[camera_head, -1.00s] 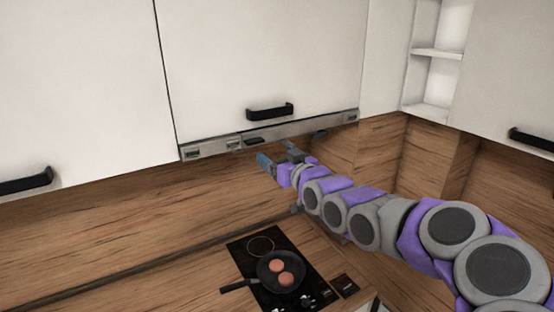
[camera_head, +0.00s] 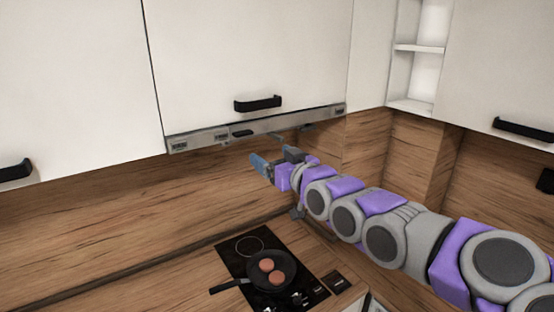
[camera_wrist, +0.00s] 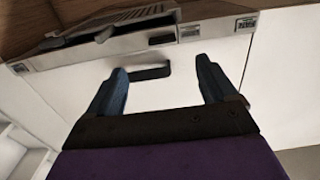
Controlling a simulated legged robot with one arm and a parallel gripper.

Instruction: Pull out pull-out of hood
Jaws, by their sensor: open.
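The hood's front strip (camera_head: 205,137) is a thin metal bar under the white wall cabinet, above the hob. A small dark grip (camera_head: 242,133) sits at its middle. The strip also shows near the top of the wrist view (camera_wrist: 95,53), where the picture looks upside down. The strip looks flush with the cabinet front. My gripper (camera_head: 275,158) is open and empty, below and in front of the strip, apart from it. In the wrist view my gripper (camera_wrist: 163,64) has its two blue fingers spread, with the cabinet door and its black handle beyond them.
The cabinet's black handle (camera_head: 257,104) is just above the strip. A pan with two round patties (camera_head: 271,271) stands on the black hob (camera_head: 238,247) below. Open shelves (camera_head: 418,75) and another cabinet are on the right. The wooden splashback (camera_head: 110,205) is behind.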

